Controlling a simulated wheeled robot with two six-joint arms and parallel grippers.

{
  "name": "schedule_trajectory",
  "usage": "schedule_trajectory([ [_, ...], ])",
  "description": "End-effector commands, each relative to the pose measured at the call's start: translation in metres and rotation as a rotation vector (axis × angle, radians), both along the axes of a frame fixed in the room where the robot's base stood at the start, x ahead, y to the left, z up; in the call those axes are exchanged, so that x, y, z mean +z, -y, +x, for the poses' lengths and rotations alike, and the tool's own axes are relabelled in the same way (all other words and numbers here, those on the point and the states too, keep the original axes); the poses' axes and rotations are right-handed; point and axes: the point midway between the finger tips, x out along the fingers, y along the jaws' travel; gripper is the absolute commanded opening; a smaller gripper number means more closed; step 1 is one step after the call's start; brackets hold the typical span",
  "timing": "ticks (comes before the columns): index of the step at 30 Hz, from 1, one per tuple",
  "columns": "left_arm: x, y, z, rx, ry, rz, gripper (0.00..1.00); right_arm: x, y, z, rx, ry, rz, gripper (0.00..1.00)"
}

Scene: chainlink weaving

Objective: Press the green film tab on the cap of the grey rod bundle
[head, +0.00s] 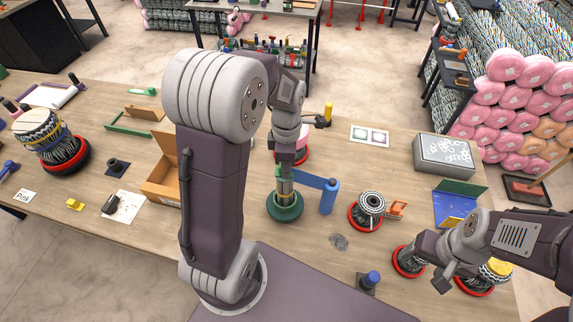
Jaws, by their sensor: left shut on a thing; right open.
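The grey rod bundle (284,188) stands upright in a round green base (285,208) near the middle of the table. My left gripper (285,172) comes down on its top from above and appears shut on it; the fingertips and cap are mostly hidden. A small green patch (277,171) shows at the left of the bundle's top; I cannot tell whether it is the film tab. A strip of blue film (311,181) runs from the bundle to an upright blue roll (329,196). My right gripper (441,278) is open and empty at the lower right, beside a red-based bundle (406,262).
A black-and-white bundle (371,203) in a red base stands to the right, beside an orange piece (397,209). A blue-topped post (371,280) stands in front. A cardboard box (160,183) lies left, a grey box (444,155) right. My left arm hides much of the centre-left.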

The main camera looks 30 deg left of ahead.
Motion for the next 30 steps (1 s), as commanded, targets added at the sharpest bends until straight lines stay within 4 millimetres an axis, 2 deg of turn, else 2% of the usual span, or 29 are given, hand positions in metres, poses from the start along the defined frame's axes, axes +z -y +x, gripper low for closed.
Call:
schedule_trajectory([
  [5,0.0,0.0,0.0,0.0,0.0,0.0,0.0,0.0,0.0,0.0,0.0,0.0,0.0,0.7],
  [6,0.0,0.0,0.0,0.0,0.001,0.0,0.28,0.0,0.0,0.0,0.0,0.0,0.0,0.7],
  [8,0.0,0.0,0.0,0.0,0.001,0.0,0.45,0.0,0.0,0.0,0.0,0.0,0.0,0.7],
  [9,0.0,0.0,0.0,0.0,0.001,0.0,0.48,0.0,0.0,0.0,0.0,0.0,0.0,0.7],
  [17,0.001,0.0,0.0,0.0,0.001,0.0,0.48,0.0,0.0,0.0,0.0,0.0,0.0,0.7],
  [20,0.007,0.0,0.001,0.0,0.003,0.0,0.48,-0.001,0.0,0.0,0.0,0.0,0.0,0.7],
  [30,0.077,0.0,0.001,0.0,0.005,0.001,0.48,-0.009,0.0,0.0,0.0,0.0,0.0,0.7],
])
